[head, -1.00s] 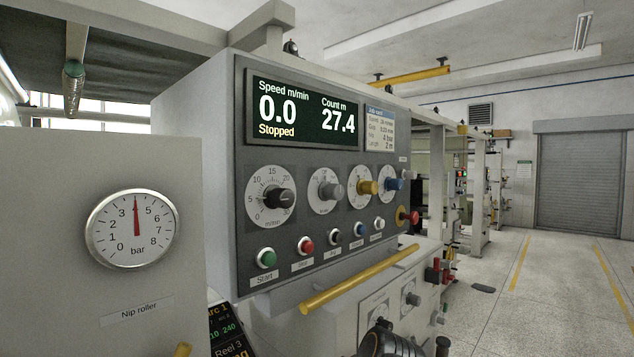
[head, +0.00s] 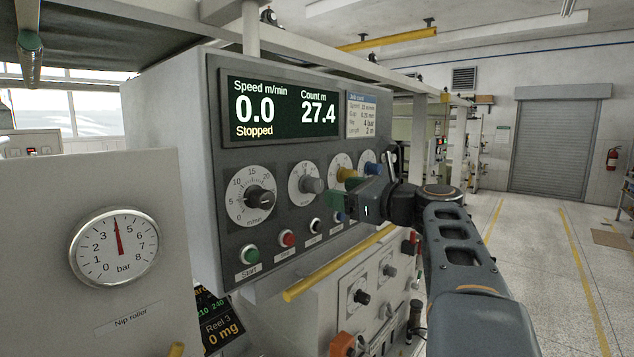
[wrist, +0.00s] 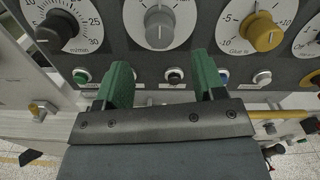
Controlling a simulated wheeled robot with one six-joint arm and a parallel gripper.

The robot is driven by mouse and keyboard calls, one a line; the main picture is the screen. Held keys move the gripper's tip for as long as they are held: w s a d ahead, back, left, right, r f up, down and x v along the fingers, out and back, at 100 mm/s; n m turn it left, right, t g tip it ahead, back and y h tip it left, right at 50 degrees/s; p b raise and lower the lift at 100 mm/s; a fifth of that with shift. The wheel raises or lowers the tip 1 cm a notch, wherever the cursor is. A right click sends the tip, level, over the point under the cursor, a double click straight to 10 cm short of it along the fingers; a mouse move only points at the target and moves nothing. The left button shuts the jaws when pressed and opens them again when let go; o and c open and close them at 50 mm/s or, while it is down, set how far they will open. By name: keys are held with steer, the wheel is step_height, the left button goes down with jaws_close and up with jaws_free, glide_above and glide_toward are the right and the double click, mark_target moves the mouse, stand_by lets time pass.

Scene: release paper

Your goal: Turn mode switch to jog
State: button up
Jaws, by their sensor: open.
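The mode switch looks to be the grey knob (head: 312,185) on a pale round dial, second from the left on the panel. It also shows in the wrist view (wrist: 159,28), top centre, where its dial lettering is too small to read. My gripper (head: 336,203) is in front of the panel, to the right of and slightly below the grey knob in the head view. In the wrist view my gripper (wrist: 163,78) has its green fingers apart and empty, one on each side below the knob. They are not touching it.
A black speed knob (head: 260,197) is to the left; yellow (head: 347,174) and blue (head: 371,169) knobs are to the right. Push buttons, including a green one (head: 250,253), line the panel below. A yellow rail (head: 320,273) sticks out under them. The display (head: 283,112) reads 0.0, Stopped.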

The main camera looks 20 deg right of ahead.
mark_target(321, 187)
steer(key=p+x, duration=0.1)
steer(key=x, duration=0.6)
steer(key=shift+w+a+p, duration=0.1)
steer(key=shift+w+p, duration=0.2)
steer(key=shift+p, duration=0.1)
steer(key=c, duration=0.9)
steer(key=shift+f, duration=0.1)
steer(key=shift+f+n+b, duration=0.1)
steer(key=shift+n+b, duration=0.8)
steer(key=shift+b, duration=0.15)
steer(key=n+b, duration=0.2)
steer(key=shift+n, duration=0.3)
steer(key=shift+n+b, duration=1.45)
steer(key=shift+n, duration=0.75)
steer(key=shift+r, duration=0.25)
